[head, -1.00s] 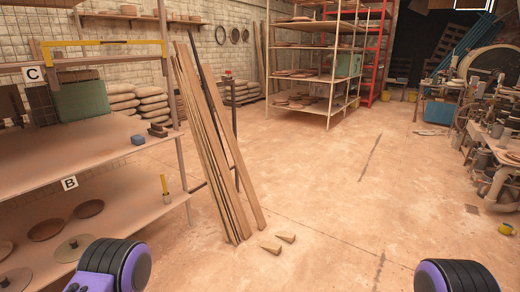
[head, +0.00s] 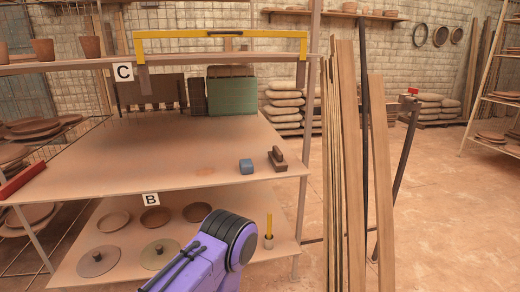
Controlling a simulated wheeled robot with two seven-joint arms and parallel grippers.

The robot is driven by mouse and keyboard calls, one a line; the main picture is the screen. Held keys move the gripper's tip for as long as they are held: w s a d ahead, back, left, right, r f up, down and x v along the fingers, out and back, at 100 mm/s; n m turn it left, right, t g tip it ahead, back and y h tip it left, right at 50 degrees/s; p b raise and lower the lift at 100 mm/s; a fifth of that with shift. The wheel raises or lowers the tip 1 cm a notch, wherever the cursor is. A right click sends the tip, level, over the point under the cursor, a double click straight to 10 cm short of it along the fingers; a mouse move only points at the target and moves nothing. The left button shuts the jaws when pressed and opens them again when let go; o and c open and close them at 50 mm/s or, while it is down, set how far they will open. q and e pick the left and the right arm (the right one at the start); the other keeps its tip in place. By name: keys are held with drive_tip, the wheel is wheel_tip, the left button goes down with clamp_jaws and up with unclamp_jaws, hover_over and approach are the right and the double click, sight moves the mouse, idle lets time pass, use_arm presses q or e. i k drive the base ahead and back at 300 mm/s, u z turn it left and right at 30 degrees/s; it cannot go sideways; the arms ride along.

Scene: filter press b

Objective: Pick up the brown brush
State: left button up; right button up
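A brown brush-like block with a raised part on top (head: 277,160) lies near the right front corner of the upper shelf board (head: 190,160). I take it for the brown brush; its bristles cannot be made out. A purple and black link of my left arm shows at the bottom centre, in front of the lower shelf board. Neither of my grippers is in view.
Long wooden planks (head: 381,180) lean upright just right of the shelf. The lower board (head: 185,258) carries several round plates and an upright yellow-handled tool (head: 268,232). A green box (head: 232,92) stands at the upper board's back. Floor (head: 450,220) is clear at right.

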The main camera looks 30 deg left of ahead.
sight(275, 158)
drive_tip(key=u, duration=0.65)
drive_tip(key=i, duration=1.5)
drive_tip(key=u, duration=0.7)
